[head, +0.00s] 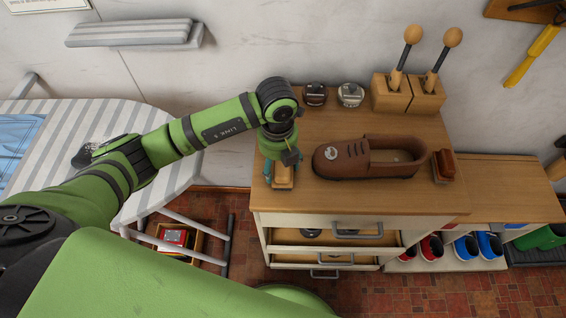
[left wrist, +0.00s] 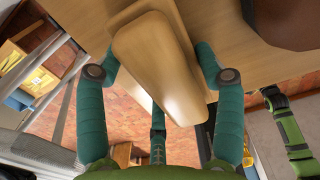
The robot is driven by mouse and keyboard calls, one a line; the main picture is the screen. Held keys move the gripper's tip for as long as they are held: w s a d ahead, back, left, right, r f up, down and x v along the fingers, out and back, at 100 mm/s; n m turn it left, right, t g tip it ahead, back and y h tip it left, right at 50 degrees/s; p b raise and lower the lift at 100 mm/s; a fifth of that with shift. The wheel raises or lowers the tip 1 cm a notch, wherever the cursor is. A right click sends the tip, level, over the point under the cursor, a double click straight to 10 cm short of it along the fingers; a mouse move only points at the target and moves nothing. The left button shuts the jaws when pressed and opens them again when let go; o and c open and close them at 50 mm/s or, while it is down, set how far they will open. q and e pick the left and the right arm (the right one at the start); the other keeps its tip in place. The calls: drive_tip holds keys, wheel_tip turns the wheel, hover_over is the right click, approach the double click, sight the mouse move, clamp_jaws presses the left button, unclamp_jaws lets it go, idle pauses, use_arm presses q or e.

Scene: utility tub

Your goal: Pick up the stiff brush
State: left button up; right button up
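A pale wooden brush (head: 283,177), seemingly the stiff brush, is at the left end of the wooden cabinet top (head: 340,200). Its smooth wooden back (left wrist: 158,60) fills the middle of the left wrist view; its bristles are hidden. My left gripper (head: 283,168) is above it, pointing down. Its teal fingers (left wrist: 157,75) are spread along the two sides of the brush, and another finger is by its near end. The fingers are very close to the wood; firm contact does not show. My right gripper is not in view.
A brown shoe (head: 365,160) stands right of the brush, with a dark brush (head: 444,166) beyond it. Two round tins (head: 350,95) and a wooden holder (head: 408,95) are at the back. An open drawer (head: 335,240) sticks out below. An ironing board (head: 110,125) is at left.

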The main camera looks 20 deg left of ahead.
use_arm(q)
drive_tip(key=shift+r, duration=0.4)
drive_tip(key=r, duration=0.1)
drive_tip(key=r+b, duration=0.1)
drive_tip(key=d+r, duration=0.1)
drive_tip(key=shift+w+r+b, duration=0.35)
drive_tip(key=w+d+r+b, duration=0.1)
drive_tip(key=d+r, duration=0.1)
drive_tip(key=w+d+r, duration=0.1)
drive_tip(key=w+d, duration=0.1)
drive_tip(key=d, duration=0.1)
drive_tip(key=w+d+r+b, duration=0.1)
drive_tip(key=w+d+r, duration=0.1)
drive_tip(key=shift+w+d+r+b, duration=0.15)
drive_tip(key=shift+d+r+b, duration=0.2)
drive_tip(key=shift+d, duration=0.05)
drive_tip(key=shift+w+d+r, duration=0.3)
drive_tip(key=shift+d+r, duration=0.1)
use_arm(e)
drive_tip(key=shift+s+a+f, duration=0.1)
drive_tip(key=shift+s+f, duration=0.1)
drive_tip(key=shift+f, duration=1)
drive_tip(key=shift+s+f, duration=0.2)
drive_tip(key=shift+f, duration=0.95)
